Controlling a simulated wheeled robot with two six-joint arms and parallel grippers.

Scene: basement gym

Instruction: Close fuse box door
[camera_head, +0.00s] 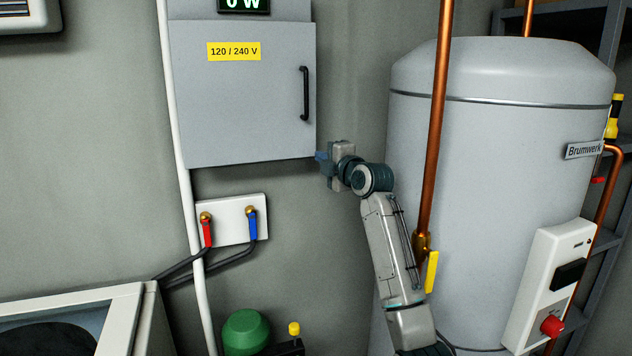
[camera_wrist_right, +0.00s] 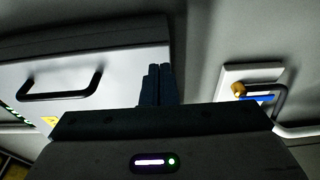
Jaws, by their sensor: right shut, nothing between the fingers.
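The fuse box door (camera_head: 240,115) is a grey panel with a yellow "120 / 240 V" label (camera_head: 233,51) and a black bar handle (camera_head: 304,93) near its right edge. It looks flat against the box or nearly so; I cannot tell whether a small gap remains. The door also shows in the right wrist view (camera_wrist_right: 105,60), with its handle (camera_wrist_right: 62,86). My right gripper (camera_head: 322,157) is shut and empty beside the door's lower right corner; its shut fingers also show in the right wrist view (camera_wrist_right: 157,75). Contact with the door cannot be told. My left gripper is out of view.
Below the box is a white plate (camera_head: 232,227) with red and blue valves. A white pipe (camera_head: 188,200) runs down at left. The wall between box and boiler is bare.

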